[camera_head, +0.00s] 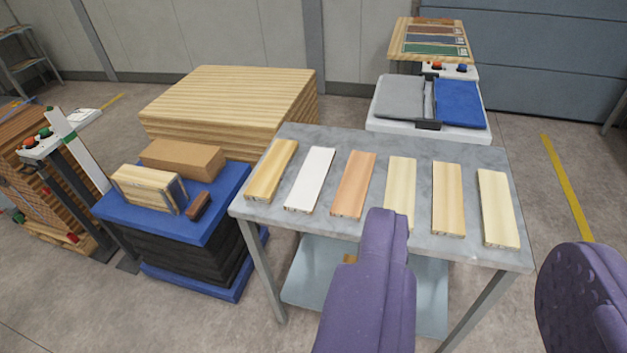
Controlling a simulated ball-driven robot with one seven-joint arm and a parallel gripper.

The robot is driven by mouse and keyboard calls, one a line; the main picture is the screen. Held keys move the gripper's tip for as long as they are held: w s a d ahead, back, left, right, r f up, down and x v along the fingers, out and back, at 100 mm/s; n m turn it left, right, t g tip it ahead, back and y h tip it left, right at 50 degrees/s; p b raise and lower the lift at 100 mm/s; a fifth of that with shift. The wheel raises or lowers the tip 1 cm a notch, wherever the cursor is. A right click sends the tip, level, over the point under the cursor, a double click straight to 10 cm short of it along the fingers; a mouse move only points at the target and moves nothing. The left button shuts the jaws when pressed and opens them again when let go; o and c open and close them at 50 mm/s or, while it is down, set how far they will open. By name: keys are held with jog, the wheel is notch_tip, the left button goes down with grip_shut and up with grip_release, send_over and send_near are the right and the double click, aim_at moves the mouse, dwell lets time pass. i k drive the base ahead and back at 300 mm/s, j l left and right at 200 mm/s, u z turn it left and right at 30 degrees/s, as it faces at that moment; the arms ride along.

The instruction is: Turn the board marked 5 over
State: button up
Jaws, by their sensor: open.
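Several narrow boards lie flat and apart in a row on a grey metal table. From left they are a yellowish board (272,170), a white board (311,179), an orange-brown board (354,184), a pale board (401,180), a yellow-tan board (448,197) and a pale cream board (498,208). Small marks show on some near ends, but I cannot read which is 5. My gripper (488,238) is open and empty, its purple fingers wide apart in the foreground. The left finger hides the near end of the pale board.
The grey table (480,246) has a lower shelf (310,270). Left stands a blue-topped cart (225,195) with a brown block, a wooden block and a brush. Behind are a plank stack (230,95) and a white-framed unit (384,122) with grey and blue pads. Floor is clear at right.

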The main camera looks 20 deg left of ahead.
aim_at(303, 197)
jog(key=i+j+u, duration=0.1)
jog(key=i+j, duration=0.15)
jog(key=i, duration=0.2)
jog(key=i+j+u, duration=0.15)
jog(key=i, duration=0.3)
jog(key=i+j+u, duration=0.1)
jog(key=i+j, duration=0.15)
jog(key=i, duration=0.2)
